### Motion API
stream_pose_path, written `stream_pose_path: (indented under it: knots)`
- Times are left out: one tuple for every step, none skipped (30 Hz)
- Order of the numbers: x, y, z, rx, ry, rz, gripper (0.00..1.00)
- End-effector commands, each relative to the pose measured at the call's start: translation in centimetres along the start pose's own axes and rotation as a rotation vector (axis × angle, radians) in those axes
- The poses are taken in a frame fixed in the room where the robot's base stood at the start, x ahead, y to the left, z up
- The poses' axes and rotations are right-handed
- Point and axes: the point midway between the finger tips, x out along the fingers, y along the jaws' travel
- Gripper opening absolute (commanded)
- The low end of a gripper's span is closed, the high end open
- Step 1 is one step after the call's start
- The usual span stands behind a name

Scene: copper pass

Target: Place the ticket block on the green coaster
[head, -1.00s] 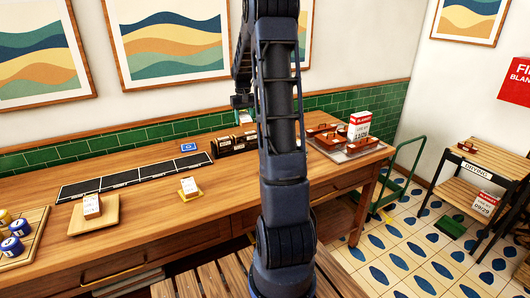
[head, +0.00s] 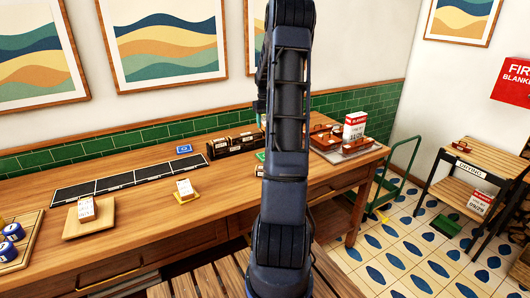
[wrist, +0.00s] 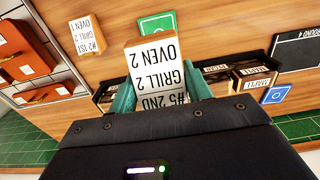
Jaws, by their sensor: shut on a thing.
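The ticket block (wrist: 157,72), white with black print and wooden sides, is held between the teal fingers of my gripper (wrist: 160,93) in the wrist view. Its print reads "#5 2ND GRILL 2 OVEN 2". The green coaster (wrist: 157,24) lies on the counter just above the block in that view, apart from it, with nothing seen on it. My gripper is mostly hidden behind the arm there.
Another ticket block (wrist: 87,36) stands close to the green coaster. A blue coaster (head: 184,149) and dark labelled boxes (head: 232,144) are near the wall. Red boxes (head: 322,138) sit on a tray at right.

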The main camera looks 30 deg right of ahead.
Motion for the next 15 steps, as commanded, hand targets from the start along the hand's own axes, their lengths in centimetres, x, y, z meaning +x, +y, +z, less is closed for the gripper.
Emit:
stream_pose_path:
  knots:
    - [1.2, 0.0, 0.1, 0.001, -0.003, -0.002, 0.24]
    - [1.9, 0.0, 0.1, 0.001, -0.003, -0.003, 0.24]
    - [2.8, 0.0, 0.1, 0.001, -0.003, -0.002, 0.24]
    - [3.4, 0.0, 0.1, 0.001, -0.003, -0.002, 0.24]
    - [4.0, 0.0, 0.1, 0.001, -0.002, -0.001, 0.24]
    - [4.9, 0.0, 0.1, 0.000, -0.003, -0.002, 0.24]
    - [5.6, 0.0, 0.0, 0.000, -0.003, -0.002, 0.24]
    - [6.2, 0.0, 0.0, 0.000, -0.002, -0.002, 0.24]
    - [7.1, -0.1, 0.1, 0.000, -0.003, -0.003, 0.24]
    - [7.7, -0.1, 0.1, 0.001, -0.002, -0.003, 0.24]
    - [8.3, 0.0, 0.0, 0.001, -0.002, -0.002, 0.24]
    - [8.9, 0.0, 0.0, 0.001, -0.002, -0.001, 0.24]
    - [9.4, 0.0, 0.0, 0.001, -0.001, -0.001, 0.24]
    - [9.8, 0.0, 0.0, 0.001, -0.001, -0.001, 0.24]
    - [10.3, 0.0, 0.0, 0.001, -0.001, -0.001, 0.24]
